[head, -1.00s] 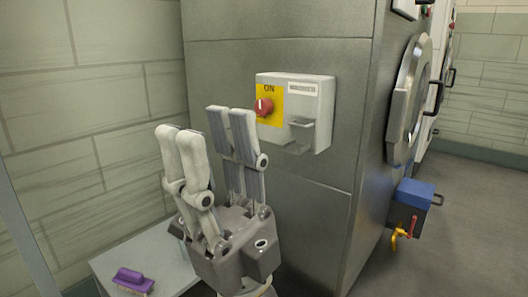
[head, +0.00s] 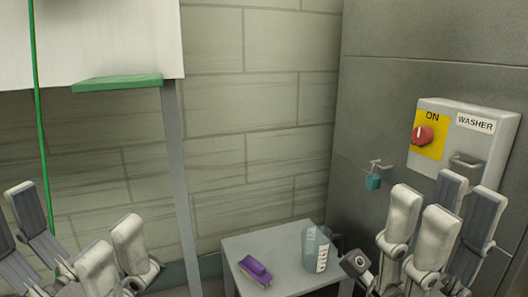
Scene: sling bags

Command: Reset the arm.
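My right gripper (head: 442,212) is at the bottom right, fingers pointing up. Its two finger pairs stand apart with nothing seen between them. It appears in front of the grey metal cabinet, below the white switch box (head: 463,140) with its red knob on a yellow ON plate. My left gripper (head: 80,236) is at the bottom left, partly cut off by the frame. Its fingers are spread wide and hold nothing that I can see.
A low grey table (head: 238,245) stands between the grippers. It bears a purple brush (head: 255,270) and a clear jug (head: 317,248). A small teal item (head: 373,182) hangs on a cabinet hook. A grey post (head: 180,180) and green shelf (head: 117,83) stand left.

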